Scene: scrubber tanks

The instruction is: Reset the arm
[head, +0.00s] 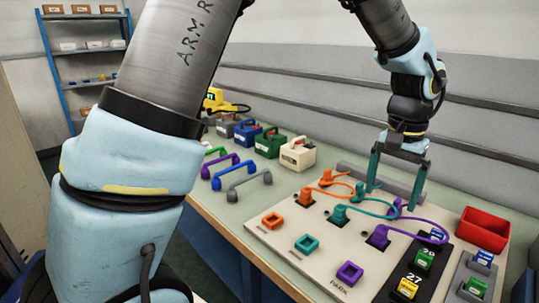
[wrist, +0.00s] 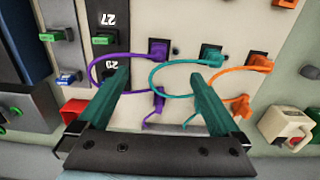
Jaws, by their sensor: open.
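My gripper (head: 394,194) is open, with two teal fingers pointing down over the back of the pale connector board (head: 290,240). In the wrist view my gripper (wrist: 160,75) has nothing between its fingertips. An orange plug (head: 307,196), a teal plug (head: 338,214) and a purple plug (head: 379,235) stand in a row on the board, each with a looped cable of its colour. In the wrist view, the purple cable (wrist: 92,82) and teal cable (wrist: 152,80) loop near the fingertips. I cannot tell whether the fingers touch them.
Orange (head: 272,221), teal (head: 306,244) and purple (head: 349,272) square sockets line the board's front. A black panel with numbered blocks (head: 409,287) and a red bin (head: 482,230) are at right. Coloured handles (head: 249,184) and boxed cases (head: 297,153) stand to the left.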

